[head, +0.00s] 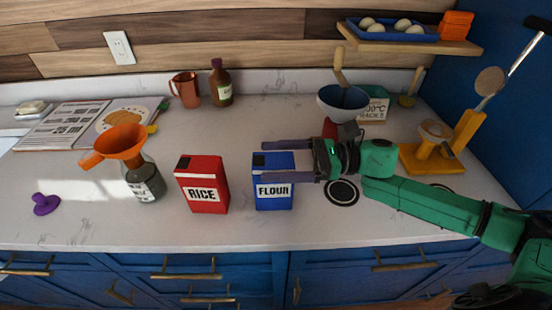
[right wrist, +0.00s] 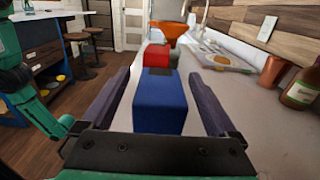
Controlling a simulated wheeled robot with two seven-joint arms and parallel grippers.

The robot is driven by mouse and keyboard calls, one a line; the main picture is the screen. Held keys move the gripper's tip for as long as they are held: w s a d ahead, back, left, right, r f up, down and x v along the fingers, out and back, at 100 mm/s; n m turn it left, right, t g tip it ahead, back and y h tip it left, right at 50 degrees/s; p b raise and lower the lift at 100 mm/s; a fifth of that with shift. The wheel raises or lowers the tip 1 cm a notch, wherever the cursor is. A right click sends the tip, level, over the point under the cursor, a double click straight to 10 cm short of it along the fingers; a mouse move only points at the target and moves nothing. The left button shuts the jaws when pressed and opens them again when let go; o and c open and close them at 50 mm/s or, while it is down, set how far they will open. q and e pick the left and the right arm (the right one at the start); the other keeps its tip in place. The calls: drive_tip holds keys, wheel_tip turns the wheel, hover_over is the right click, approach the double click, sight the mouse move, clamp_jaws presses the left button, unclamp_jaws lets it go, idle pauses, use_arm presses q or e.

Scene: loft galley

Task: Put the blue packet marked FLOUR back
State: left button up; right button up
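The blue packet marked FLOUR (head: 273,196) stands upright on the counter, right of the red RICE packet (head: 203,186). My right gripper (head: 266,161) reaches in from the right at the height of the packet's upper part. In the right wrist view the blue packet (right wrist: 161,106) stands between the two open fingers (right wrist: 158,88), with a gap on each side. The fingers are not closed on it. The red packet (right wrist: 157,56) shows just beyond it. My left gripper does not show.
An orange funnel (head: 119,143) sits on a bottle (head: 145,183) left of the packets. A dark disc with a white ring (head: 342,192) lies right of the blue packet. A blue bowl (head: 343,102) is behind my right gripper. The counter's front edge is close to the packets.

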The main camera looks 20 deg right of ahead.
drive_tip(key=shift+r, duration=0.1)
drive_tip(key=shift+d, duration=0.25)
drive_tip(key=v, duration=1.1)
drive_tip(key=shift+d, duration=0.25)
drive_tip(key=shift+s, duration=0.1)
